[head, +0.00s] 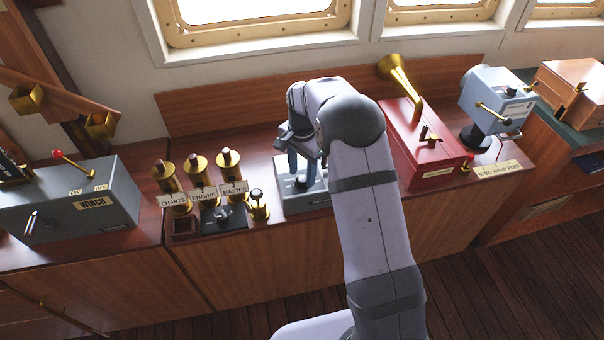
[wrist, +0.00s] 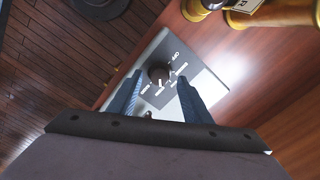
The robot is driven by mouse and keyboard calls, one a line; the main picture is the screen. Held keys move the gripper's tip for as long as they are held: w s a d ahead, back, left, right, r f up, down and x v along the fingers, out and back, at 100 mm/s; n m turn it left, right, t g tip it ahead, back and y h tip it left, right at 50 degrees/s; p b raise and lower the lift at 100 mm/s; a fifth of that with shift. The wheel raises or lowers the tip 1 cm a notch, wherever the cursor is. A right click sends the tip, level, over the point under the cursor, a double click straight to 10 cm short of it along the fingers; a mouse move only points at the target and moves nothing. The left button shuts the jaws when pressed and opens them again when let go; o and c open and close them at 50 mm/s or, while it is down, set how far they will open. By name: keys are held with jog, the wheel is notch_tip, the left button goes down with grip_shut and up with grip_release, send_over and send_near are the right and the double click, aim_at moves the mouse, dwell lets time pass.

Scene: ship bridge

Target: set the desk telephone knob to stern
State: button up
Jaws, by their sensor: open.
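The desk telephone is a grey box (head: 309,203) on the wooden counter, partly hidden behind my arm in the head view. Its dark round knob (head: 301,182) sits on the top plate, and it also shows in the wrist view (wrist: 159,72). In the head view the gripper (head: 304,172) is over the box. I cannot tell whether the fingers touch the knob.
Left of the box stand brass posts labelled CHARTS (head: 172,200), ENGINE (head: 203,195) and MASTER (head: 233,187), and a small brass knob (head: 258,205). A grey winch box (head: 90,212) is further left. A red box with a brass horn (head: 418,150) stands close on the right.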

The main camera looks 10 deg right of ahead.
aim_at(302, 178)
jog(key=shift+r+b, duration=0.8)
jog(key=shift+r, duration=2.4)
jog(key=s+f+n, duration=0.3)
jog(key=s+n, duration=0.8)
jog(key=s, duration=1.7)
jog(key=shift+s+n, duration=0.3)
